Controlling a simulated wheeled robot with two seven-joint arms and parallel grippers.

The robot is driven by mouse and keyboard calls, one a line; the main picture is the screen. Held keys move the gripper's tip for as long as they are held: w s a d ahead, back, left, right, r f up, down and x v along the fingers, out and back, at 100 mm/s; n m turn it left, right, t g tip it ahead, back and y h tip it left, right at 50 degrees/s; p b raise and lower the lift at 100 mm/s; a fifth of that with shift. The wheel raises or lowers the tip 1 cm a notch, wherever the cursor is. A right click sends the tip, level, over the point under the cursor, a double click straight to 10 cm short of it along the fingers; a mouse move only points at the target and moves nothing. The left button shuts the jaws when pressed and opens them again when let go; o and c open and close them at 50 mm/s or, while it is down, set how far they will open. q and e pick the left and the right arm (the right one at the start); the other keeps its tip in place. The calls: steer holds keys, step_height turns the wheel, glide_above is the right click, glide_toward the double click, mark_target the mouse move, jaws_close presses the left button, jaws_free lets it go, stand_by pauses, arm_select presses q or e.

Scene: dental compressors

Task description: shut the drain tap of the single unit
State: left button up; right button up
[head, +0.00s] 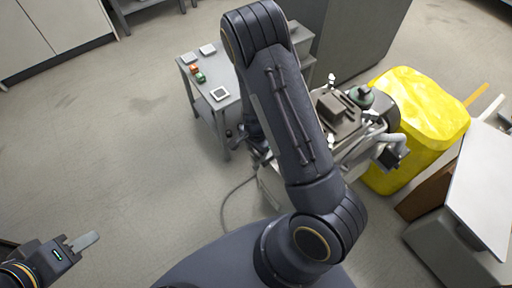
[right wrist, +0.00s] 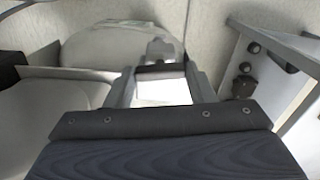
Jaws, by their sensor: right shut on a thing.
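The compressor unit (head: 333,108) stands right of centre in the head view, partly hidden behind my right arm. In the right wrist view a pale rounded tank (right wrist: 95,42) lies beyond my right gripper (right wrist: 161,75). Its two fingers are on either side of a small grey part (right wrist: 158,50), which looks like the drain tap, and are shut on it. The tap's handle angle cannot be made out. In the head view the right gripper is hidden behind the arm. My left gripper (head: 86,240) is far from the unit at lower left, seen edge-on and with nothing visible in it.
A grey side table (head: 211,75) with small items stands left of the unit. A panel with dark knobs (right wrist: 245,70) is right of the gripper. The left floor is clear.

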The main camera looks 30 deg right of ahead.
steer(key=shift+m+p, duration=0.35)
steer(key=shift+m, duration=0.85)
steer(key=o, duration=1)
steer(key=shift+r, duration=0.1)
step_height(320, 180, up, 8)
steer(key=p, duration=0.3)
steer(key=shift+f, duration=0.2)
